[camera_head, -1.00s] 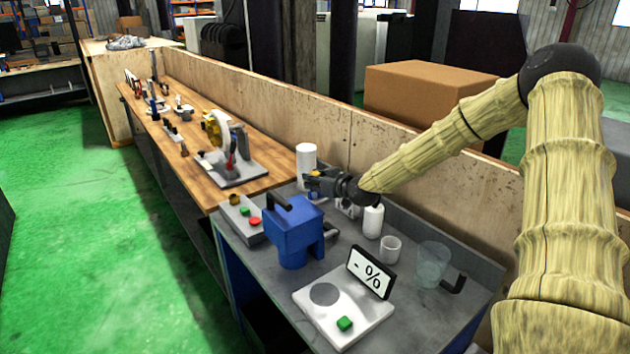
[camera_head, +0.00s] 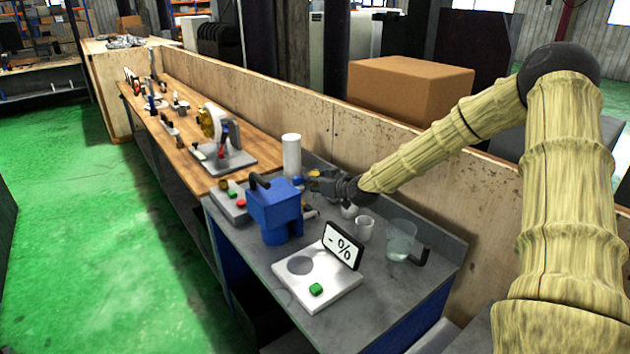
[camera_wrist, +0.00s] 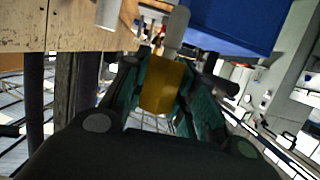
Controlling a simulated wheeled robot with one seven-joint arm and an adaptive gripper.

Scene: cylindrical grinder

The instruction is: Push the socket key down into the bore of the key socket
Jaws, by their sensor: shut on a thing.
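My gripper (camera_head: 318,181) is above the grey bench, behind and right of the blue machine with a black handle (camera_head: 272,205). In the wrist view my gripper (camera_wrist: 160,88) is shut on a yellow block, which looks like the socket key (camera_wrist: 162,86). A grey rounded bar (camera_wrist: 178,27) shows just beyond the block; I cannot tell whether they are joined. The key is too small to make out in the head view. I cannot pick out the key socket or its bore in either view.
A tall white cylinder (camera_head: 291,155) stands left of my gripper. A white cup (camera_head: 364,228) and a clear beaker (camera_head: 400,240) stand to its right. A scale (camera_head: 325,284) with a "- %" sign is at the front. A wooden wall (camera_head: 400,165) runs behind the bench.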

